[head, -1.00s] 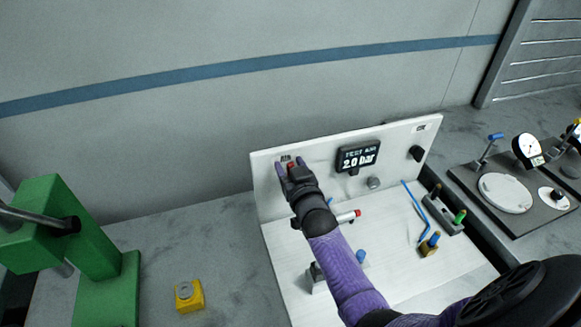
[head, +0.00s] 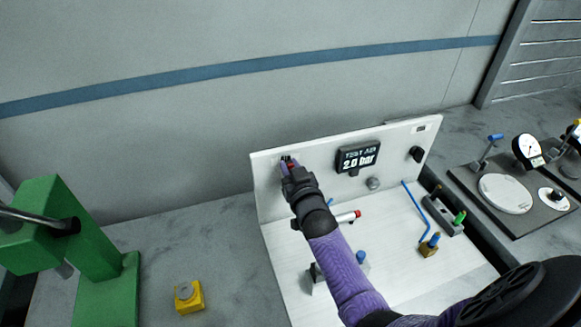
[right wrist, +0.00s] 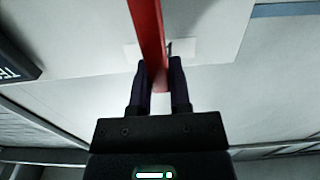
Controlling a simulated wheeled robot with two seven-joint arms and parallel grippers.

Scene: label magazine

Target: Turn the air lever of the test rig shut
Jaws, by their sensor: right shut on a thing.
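The test rig (head: 411,129) is a white panel with a white base plate, standing on the grey bench. The red air lever (right wrist: 147,28) shows large in the right wrist view, running from the top edge down between my right fingers. In the head view only a bit of red shows at the panel's upper left. My right gripper (head: 287,166) is there, shut on the lever; it also shows in the right wrist view (right wrist: 160,80). A display (head: 358,157) on the panel reads "TEST AIR 2.0 bar". My left gripper is not in view.
A black knob (head: 416,154) and a grey button sit on the panel right of the display. Blue, green and red-tipped fittings stand on the base plate. A green press (head: 108,283) and a yellow block (head: 189,296) are at left. A gauge station (head: 545,212) is at right.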

